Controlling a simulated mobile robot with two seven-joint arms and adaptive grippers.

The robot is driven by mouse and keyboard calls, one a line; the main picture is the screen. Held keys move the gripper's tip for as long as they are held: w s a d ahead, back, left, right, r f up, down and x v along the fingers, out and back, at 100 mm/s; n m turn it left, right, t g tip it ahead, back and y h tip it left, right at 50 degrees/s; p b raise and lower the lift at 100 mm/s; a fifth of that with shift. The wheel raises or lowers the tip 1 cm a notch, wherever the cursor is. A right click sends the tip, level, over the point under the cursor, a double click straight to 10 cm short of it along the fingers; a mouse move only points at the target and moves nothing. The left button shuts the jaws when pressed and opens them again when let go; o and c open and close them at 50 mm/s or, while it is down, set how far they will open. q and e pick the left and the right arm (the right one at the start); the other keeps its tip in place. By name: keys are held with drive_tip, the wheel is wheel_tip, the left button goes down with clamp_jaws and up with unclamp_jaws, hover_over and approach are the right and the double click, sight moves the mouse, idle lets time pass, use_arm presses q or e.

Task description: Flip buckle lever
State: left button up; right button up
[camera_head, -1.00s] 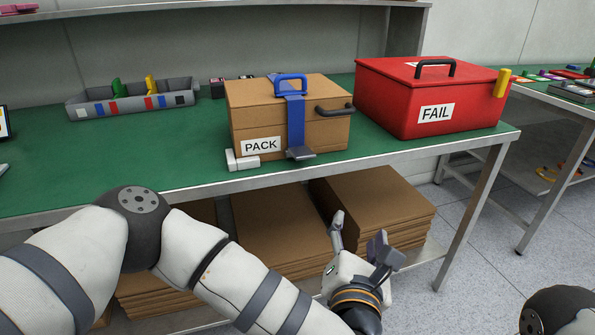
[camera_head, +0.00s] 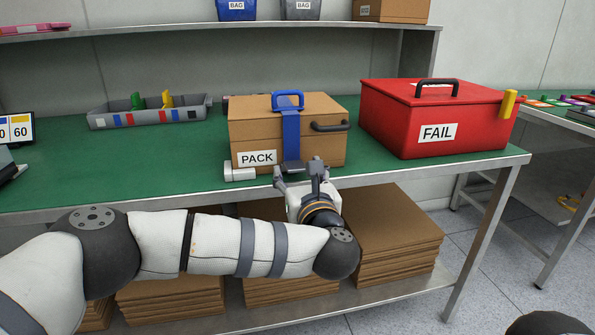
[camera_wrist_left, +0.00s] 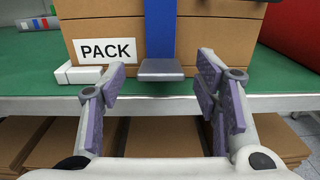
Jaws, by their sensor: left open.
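The brown PACK box (camera_head: 250,131) stands on the green bench, its lid down. A blue strap (camera_head: 291,133) runs down its front from a blue handle (camera_head: 288,99) on top. In the left wrist view a grey buckle lever (camera_wrist_left: 160,70) sticks out at the foot of the strap (camera_wrist_left: 160,28). In the head view my gripper hides the lever. My left gripper (camera_head: 298,172) is open and empty just in front of the box. In the left wrist view its fingers (camera_wrist_left: 164,92) stand either side of the lever, nearer to me and not touching it. My right gripper is not in view.
A red FAIL box (camera_head: 485,132) stands right of the PACK box. A white block (camera_head: 240,174) lies at the PACK box's lower left. A grey divided tray (camera_head: 150,117) is at the back left. Cardboard stacks (camera_head: 392,235) lie on the shelf below the bench's front edge.

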use_arm(q)
drive_tip(key=shift+w+a, duration=0.15)
drive_tip(key=shift+w, duration=0.45)
drive_tip(key=c, duration=1.2)
drive_tip(key=shift+o, duration=0.2)
drive_tip(key=shift+r, duration=0.15)
